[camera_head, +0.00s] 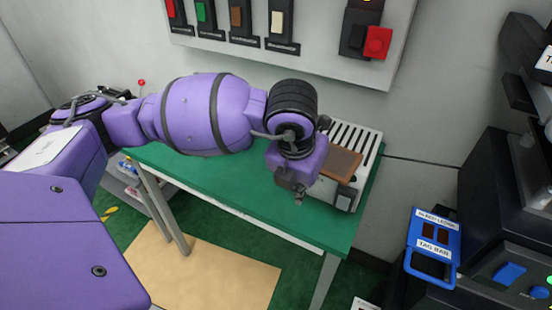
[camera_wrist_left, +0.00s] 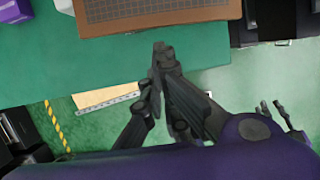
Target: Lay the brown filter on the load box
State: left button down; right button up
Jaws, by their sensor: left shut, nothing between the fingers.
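The brown filter (camera_head: 341,160) lies flat on the front part of the grey slatted box (camera_head: 356,134), which looks like the load box. The filter's meshed top and brown rim show at the top of the left wrist view (camera_wrist_left: 150,14). My left gripper (camera_head: 299,198) is in front and to the left of the filter, apart from it. In the wrist view its fingertips (camera_wrist_left: 160,48) are together with nothing between them. My arm hides part of the box's left side. My right gripper is not in view.
The box stands at the right end of a green table (camera_head: 230,185). A blue tag bar (camera_head: 433,246) is on dark equipment at right. The table's left and middle are clear.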

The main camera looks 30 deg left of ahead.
pick_arm(q)
jog(key=shift+w+d+r, duration=0.1)
jog(key=shift+w, duration=0.55)
jog(key=w, duration=0.3)
jog(key=shift+b, duration=0.3)
